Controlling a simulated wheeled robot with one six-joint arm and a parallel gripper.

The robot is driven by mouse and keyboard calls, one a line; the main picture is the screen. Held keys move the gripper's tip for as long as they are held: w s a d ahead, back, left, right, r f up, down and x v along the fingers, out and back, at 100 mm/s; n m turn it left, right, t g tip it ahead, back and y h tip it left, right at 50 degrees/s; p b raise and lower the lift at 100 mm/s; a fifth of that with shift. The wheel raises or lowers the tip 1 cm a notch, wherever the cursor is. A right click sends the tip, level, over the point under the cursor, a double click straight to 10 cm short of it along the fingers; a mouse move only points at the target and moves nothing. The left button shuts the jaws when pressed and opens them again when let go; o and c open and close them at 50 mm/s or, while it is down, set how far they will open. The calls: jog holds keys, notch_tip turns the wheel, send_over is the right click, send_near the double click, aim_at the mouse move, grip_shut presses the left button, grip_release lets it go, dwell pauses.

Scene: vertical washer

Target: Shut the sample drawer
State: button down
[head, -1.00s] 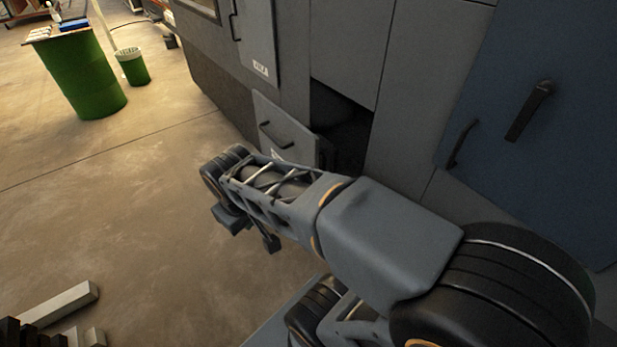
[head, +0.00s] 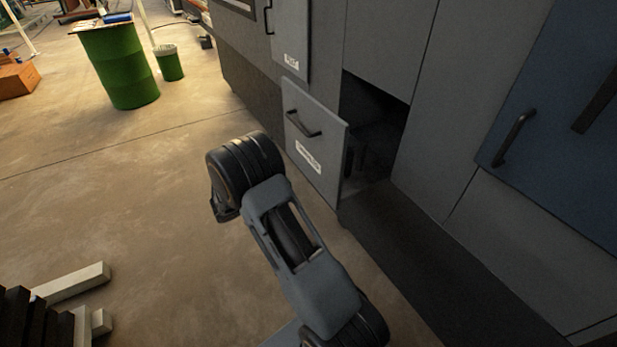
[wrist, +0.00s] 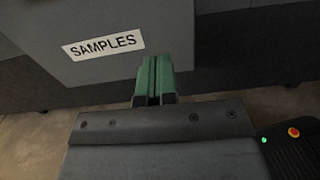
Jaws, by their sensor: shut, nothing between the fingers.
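The sample drawer (head: 325,178) stands open, its grey front pulled out from the cabinet, with a dark gap behind it. The front has a dark bar handle (head: 303,125) and a white label below it. In the wrist view the drawer front (wrist: 165,22) fills the upper left, and its label reads SAMPLES (wrist: 103,44). My gripper (wrist: 153,75) is shut and empty, its green fingers pointing at the lower part of the drawer front, right of the label. I cannot tell whether they touch it. In the head view my arm hides the fingers.
The grey cabinet (head: 390,45) has another labelled front (head: 290,35) to the left and a blue panel (head: 560,130) with dark handles to the right. A green drum (head: 120,65) and a green bin (head: 168,62) stand further back. Open floor lies left of the drawer.

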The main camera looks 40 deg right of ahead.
aim_at(329, 167)
jog(key=d, duration=0.4)
jog(key=s+d, duration=0.1)
jog(key=d, duration=0.4)
jog(key=d+p, duration=0.1)
jog(key=d, duration=0.3)
jog(key=shift+s+d, duration=0.25)
jog(key=shift+s, duration=0.15)
